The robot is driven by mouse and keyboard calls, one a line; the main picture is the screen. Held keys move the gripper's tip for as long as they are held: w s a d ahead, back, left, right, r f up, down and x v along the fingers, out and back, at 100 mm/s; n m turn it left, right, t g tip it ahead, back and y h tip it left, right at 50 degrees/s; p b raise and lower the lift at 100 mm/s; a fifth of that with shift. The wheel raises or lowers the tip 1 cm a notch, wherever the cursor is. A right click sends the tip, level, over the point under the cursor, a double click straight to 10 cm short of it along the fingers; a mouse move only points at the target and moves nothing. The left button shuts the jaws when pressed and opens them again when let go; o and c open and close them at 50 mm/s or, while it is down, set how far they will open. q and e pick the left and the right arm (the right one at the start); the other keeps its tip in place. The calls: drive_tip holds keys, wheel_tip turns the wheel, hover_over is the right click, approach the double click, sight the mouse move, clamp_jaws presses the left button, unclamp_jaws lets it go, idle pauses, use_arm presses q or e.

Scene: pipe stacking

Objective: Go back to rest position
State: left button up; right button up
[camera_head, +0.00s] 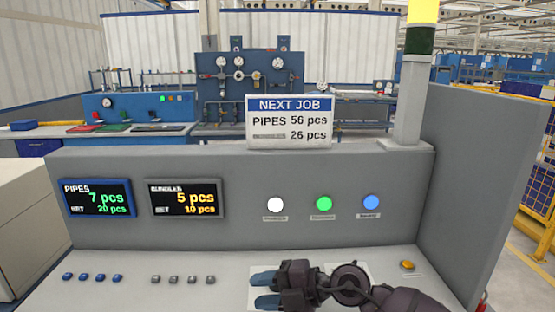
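My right gripper (264,290) is low in the head view, over the sloping lower panel (225,259) of a grey console. Its arm comes in from the bottom right, and its two blue fingertips point left. The fingers are apart with nothing visible between them. A white patch on the panel shows partly behind the gripper. I cannot tell whether the gripper touches the panel. My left gripper is not in view.
The grey console (240,160) carries two displays, white (275,204), green (323,203) and blue (371,202) round buttons, and a "NEXT JOB" sign (289,122). A yellow button (407,265) sits right of my gripper. A side wall (470,190) bounds the right.

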drive_tip(key=d+r+m+t, duration=0.6)
drive_tip(key=d+m+t, duration=0.2)
drive_tip(key=m+t, duration=0.5)
drive_tip(key=d+f+m+t+h, duration=0.3)
drive_tip(key=d+m+t+h, duration=0.2)
drive_tip(key=d+m+h, duration=0.45)
drive_tip(key=s+d+f+m+g+h, duration=0.2)
drive_tip(key=d+f, duration=0.1)
drive_tip(key=s+d+f+m+g+h, duration=0.2)
drive_tip(key=s+d+f+h, duration=0.1)
drive_tip(key=s+d+f+m+g+h, duration=0.2)
drive_tip(key=s+d+f+h, duration=0.1)
drive_tip(key=f, duration=0.1)
drive_tip(key=shift+s+d+m, duration=0.1)
drive_tip(key=shift+d+m, duration=0.25)
drive_tip(key=shift+d, duration=0.05)
drive_tip(key=s+d+f+g+y, duration=0.1)
drive_tip(key=s+f+g, duration=0.25)
drive_tip(key=s, duration=0.35)
drive_tip(key=s+d+f+m+g, duration=0.1)
drive_tip(key=s+f+g, duration=0.1)
drive_tip(key=s+g, duration=0.3)
drive_tip(key=s+d+f+g+y, duration=0.1)
drive_tip(key=s+f+g, duration=0.2)
drive_tip(key=s, duration=0.5)
drive_tip(key=w+f+t, duration=0.7)
drive_tip(key=f+t, duration=0.1)
drive_tip(key=f, duration=0.3)
drive_tip(key=shift+a+n, duration=0.15)
drive_tip(key=shift+n, duration=0.25)
